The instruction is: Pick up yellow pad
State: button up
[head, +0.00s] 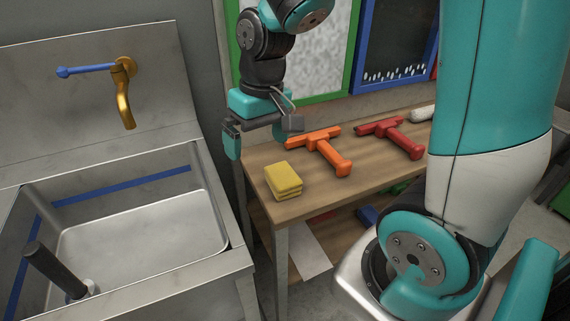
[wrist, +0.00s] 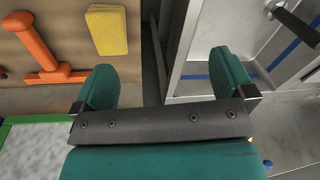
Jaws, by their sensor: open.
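The yellow pads (head: 284,179) lie in a small stack on the near left corner of the wooden table. In the wrist view a yellow pad (wrist: 108,31) shows at the table's edge, beyond my left finger. My gripper (head: 256,140) is open and empty, with teal fingers. It hangs above the table's left edge, behind the stack and apart from it. In the wrist view my gripper (wrist: 160,84) has its fingers wide apart, with the gap between table and sink below them.
An orange tool (head: 323,150) and a red tool (head: 392,136) lie on the wooden table (head: 313,203), right of the pads. A metal sink (head: 140,240) with a gold tap (head: 124,95) stands left of it. A lower shelf holds several things.

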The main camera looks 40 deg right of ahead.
aim_at(284, 176)
jog(key=w+d+f+m+h+p, duration=0.1)
jog(key=w+d+m+p, duration=0.15)
jog(key=d, duration=0.55)
jog(key=shift+m+g, duration=0.3)
jog(key=shift+m, duration=0.05)
jog(key=f, duration=0.4)
jog(key=f+b, duration=0.1)
jog(key=f, duration=0.6)
jog(key=shift+w+d+f, duration=0.2)
jog(key=shift+w+f, duration=0.1)
jog(key=shift+w, duration=0.1)
jog(key=shift+d+f, duration=0.15)
jog(key=shift+f, duration=1.3)
jog(key=shift+d+f, duration=0.1)
jog(key=shift+f, duration=1.3)
jog(key=c, duration=1)
